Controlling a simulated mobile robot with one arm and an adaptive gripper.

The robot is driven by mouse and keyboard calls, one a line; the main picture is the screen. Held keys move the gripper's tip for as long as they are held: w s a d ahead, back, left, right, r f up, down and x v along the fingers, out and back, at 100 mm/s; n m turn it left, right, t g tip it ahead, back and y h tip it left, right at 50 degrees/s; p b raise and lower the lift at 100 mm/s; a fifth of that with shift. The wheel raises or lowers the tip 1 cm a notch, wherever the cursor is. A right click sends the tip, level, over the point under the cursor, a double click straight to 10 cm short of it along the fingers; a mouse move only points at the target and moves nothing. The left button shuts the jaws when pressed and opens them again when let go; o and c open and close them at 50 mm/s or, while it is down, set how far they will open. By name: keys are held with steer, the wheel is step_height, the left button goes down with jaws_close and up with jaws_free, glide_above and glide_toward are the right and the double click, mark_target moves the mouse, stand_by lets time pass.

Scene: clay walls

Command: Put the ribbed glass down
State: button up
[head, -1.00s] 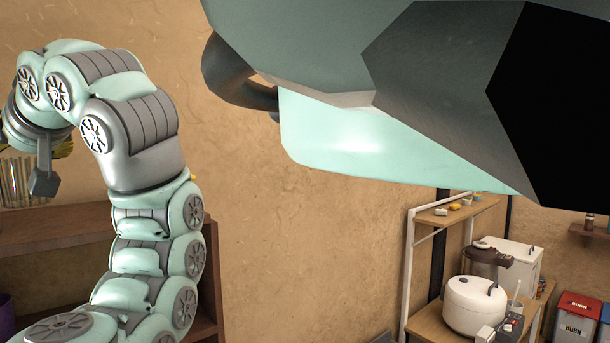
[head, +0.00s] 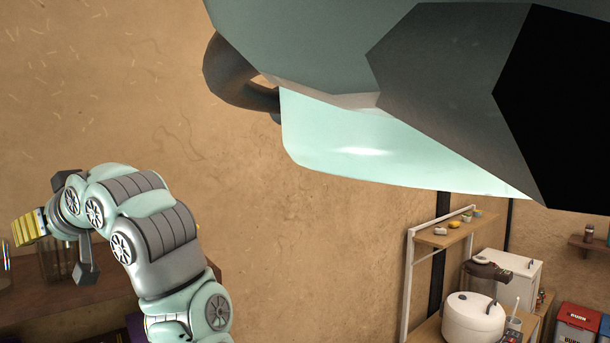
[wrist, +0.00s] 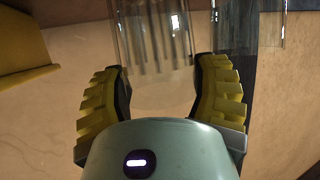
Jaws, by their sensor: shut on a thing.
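The ribbed glass (wrist: 150,38) is clear, with vertical ribs, and sits between the fingertips of my gripper (wrist: 160,70) in the wrist view. The yellow padded fingers are closed on it from both sides. In the head view my gripper (head: 55,245) is at the left, and the glass (head: 56,264) shows partly behind a finger, just over the brown wooden shelf (head: 120,292). I cannot tell whether its base touches the shelf.
Another clear vessel (wrist: 263,28) is close on the right in the wrist view. A clear container with coloured sticks (head: 5,265) stands at the left edge of the head view. Right of the shelf is bare clay wall; a rice cooker (head: 472,318) stands farther right.

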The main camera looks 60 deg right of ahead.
steer(key=shift+f, duration=0.2)
steer(key=shift+f, duration=0.25)
steer(key=o, duration=1.3)
steer(key=shift+r, duration=0.1)
steer(key=shift+o, duration=0.2)
steer(key=shift+r, duration=0.25)
steer(key=v, duration=1.2)
steer(key=shift+f, duration=0.15)
